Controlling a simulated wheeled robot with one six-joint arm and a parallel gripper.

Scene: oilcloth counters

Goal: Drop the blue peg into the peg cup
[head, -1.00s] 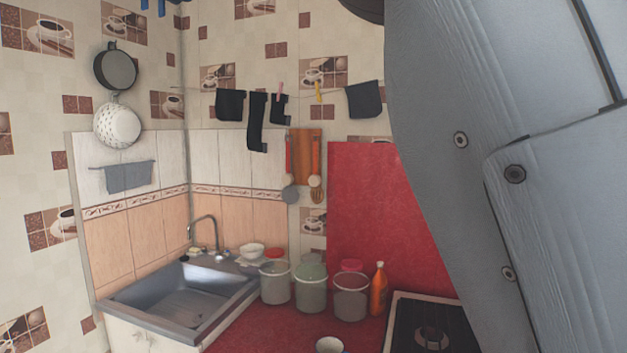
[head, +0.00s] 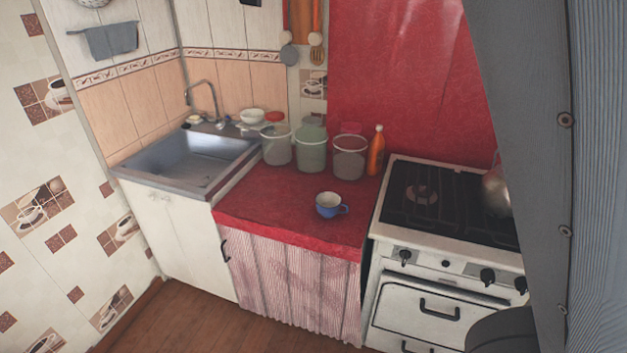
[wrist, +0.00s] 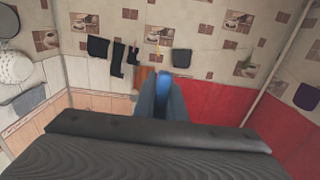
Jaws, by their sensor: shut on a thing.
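The blue peg (wrist: 162,84) is held between the fingers of my gripper (wrist: 161,92) in the wrist view. Only part of the peg shows; the fingers hide the rest. The peg cup looks to be the blue cup (head: 328,208) with a pale inside and a handle on its right. It stands upright on the red counter in the head view. What lies inside it is too small to tell. My gripper is not in the head view, and the cup is not in the wrist view.
Several buckets (head: 313,151) and an orange bottle (head: 375,155) stand behind the cup. A sink (head: 190,160) is to the left and a stove (head: 450,205) with a kettle (head: 496,190) to the right. The red counter (head: 270,200) around the cup is clear.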

